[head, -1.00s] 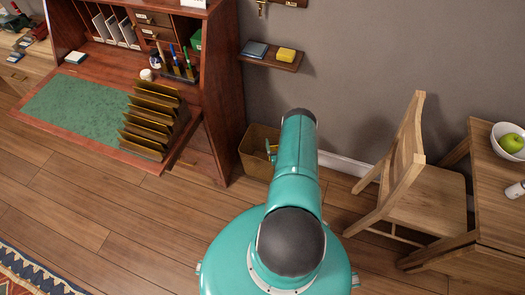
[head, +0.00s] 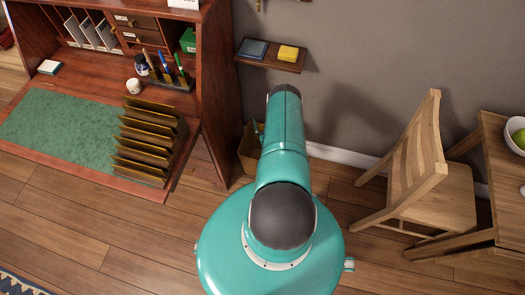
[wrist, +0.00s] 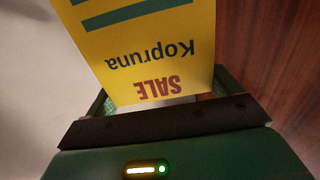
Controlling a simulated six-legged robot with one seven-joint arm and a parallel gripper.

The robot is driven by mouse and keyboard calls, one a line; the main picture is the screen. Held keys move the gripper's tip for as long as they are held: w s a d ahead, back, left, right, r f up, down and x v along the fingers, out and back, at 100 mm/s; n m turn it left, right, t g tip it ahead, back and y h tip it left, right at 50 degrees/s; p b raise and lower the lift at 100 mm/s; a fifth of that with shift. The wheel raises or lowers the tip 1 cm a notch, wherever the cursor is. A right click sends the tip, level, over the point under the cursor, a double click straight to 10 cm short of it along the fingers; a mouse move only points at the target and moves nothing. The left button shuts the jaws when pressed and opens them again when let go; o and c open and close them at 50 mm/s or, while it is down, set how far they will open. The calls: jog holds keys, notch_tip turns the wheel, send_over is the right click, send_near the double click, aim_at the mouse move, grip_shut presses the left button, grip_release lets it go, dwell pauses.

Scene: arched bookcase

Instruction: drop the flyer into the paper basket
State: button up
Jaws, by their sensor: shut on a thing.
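The flyer (wrist: 155,45) is a yellow sheet with a green stripe and the words "SALE" and "Kopruna", upside down in the wrist view. My gripper (wrist: 155,103) is shut on its lettered end. The rest of the flyer extends away from the jaws and out of the top of that view. The paper basket (head: 247,152) is a brown bin on the floor by the wall, right of the desk. My arm hides most of it in the head view. My gripper and the flyer cannot be made out there, so their exact position relative to the basket is unclear.
The open wooden desk (head: 182,185) stands at left, with a letter rack (head: 145,145) near its edge. A small wall shelf (head: 270,62) hangs above the basket. A wooden chair (head: 425,190) and table (head: 500,165) stand at right. Open floor lies in front.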

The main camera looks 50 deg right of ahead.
notch_tip(320, 180, down, 6)
jog(key=shift+s, duration=0.2)
dwell(0.3)
jog(key=o, duration=0.9)
jog(key=v, duration=1.3)
jog(key=shift+s+a, duration=0.25)
jog(key=shift+a, duration=0.1)
